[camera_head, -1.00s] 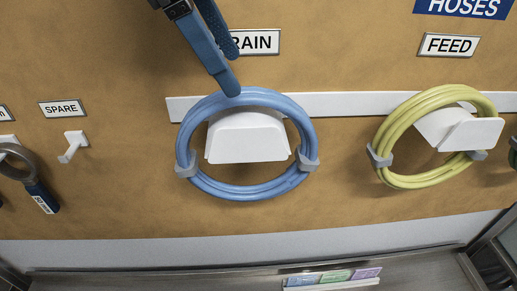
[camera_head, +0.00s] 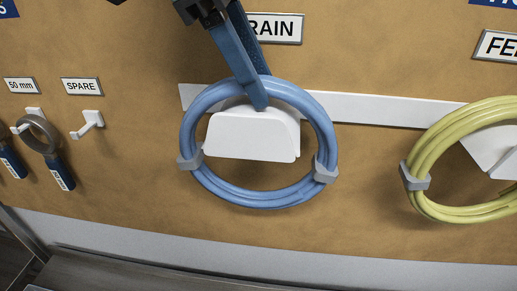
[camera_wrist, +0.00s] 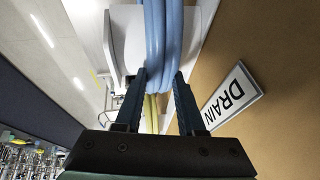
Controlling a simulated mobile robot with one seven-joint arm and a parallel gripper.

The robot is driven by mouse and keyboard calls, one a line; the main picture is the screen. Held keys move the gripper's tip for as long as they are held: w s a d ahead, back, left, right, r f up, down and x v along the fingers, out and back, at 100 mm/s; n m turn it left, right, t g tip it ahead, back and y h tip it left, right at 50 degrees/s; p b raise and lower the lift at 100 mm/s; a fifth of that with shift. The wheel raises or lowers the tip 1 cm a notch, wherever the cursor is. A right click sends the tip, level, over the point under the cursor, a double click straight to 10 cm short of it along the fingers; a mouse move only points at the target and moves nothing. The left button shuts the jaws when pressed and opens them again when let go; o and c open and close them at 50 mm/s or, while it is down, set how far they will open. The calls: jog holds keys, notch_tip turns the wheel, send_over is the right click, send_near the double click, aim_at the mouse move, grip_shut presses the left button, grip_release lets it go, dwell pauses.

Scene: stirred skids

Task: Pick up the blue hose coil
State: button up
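The blue hose coil (camera_head: 322,125) hangs around a white holder (camera_head: 252,137) under the DRAIN label. Grey clips hold its two sides. My gripper (camera_head: 260,90) comes down from above at the top of the coil. One finger is in front of the coil's top and the other is behind it. In the wrist view, the two fingers (camera_wrist: 160,80) stand on either side of the bundled blue strands (camera_wrist: 162,35). The fingers are spread apart, with the hose between them. Contact on each side is hard to make out.
A yellow-green hose coil (camera_head: 425,150) hangs on a white holder at right. A small white hook (camera_head: 88,124) under the SPARE label is empty. Tools with blue handles (camera_head: 60,172) hang at far left. A white rail (camera_head: 400,110) runs along the brown board.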

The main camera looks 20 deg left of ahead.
jog(key=shift+a, duration=0.1)
grip_shut()
dwell(0.9)
